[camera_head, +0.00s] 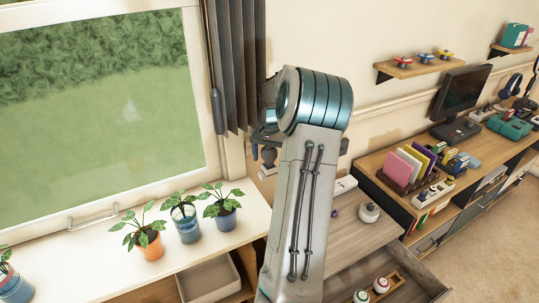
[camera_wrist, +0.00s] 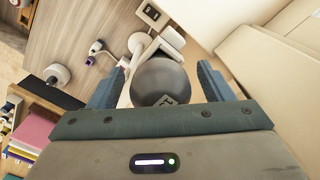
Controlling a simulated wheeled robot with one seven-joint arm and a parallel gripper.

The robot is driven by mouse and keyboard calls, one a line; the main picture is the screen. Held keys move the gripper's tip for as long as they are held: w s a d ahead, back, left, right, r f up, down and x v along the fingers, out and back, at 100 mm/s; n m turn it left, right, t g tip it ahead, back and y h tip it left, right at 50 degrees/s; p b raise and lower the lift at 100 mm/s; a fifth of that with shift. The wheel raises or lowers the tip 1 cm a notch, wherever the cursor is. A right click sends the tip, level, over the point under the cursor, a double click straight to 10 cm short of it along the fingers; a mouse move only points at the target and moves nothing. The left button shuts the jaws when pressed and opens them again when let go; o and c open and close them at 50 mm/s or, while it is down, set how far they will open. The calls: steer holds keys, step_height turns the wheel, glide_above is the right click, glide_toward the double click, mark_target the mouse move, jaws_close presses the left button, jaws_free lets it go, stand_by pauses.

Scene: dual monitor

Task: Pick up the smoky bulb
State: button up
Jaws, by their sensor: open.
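The smoky bulb (camera_wrist: 160,78) is a dark grey, rounded, shiny thing in the middle of the wrist view, with a small light label near its lower edge. My gripper (camera_wrist: 161,70) is open, with one blue-grey finger on each side of the bulb. A gap shows between the bulb and each finger, so the jaws are not closed on it. In the head view the dark bulb (camera_head: 268,157) shows just below my gripper (camera_head: 268,146), by the window's right edge. My arm hides part of the area around it.
A pale object (camera_wrist: 172,42) is beyond the bulb. A white round item (camera_head: 369,212) stands on the wooden top. Potted plants (camera_head: 187,222) line the windowsill at left. An open drawer (camera_head: 420,286) holds several small things. A dark curtain (camera_head: 238,70) hangs behind my arm.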

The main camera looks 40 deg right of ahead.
steer(key=shift+f, duration=0.45)
steer(key=shift+c, duration=0.3)
steer(key=c, duration=1)
steer(key=shift+r, duration=0.1)
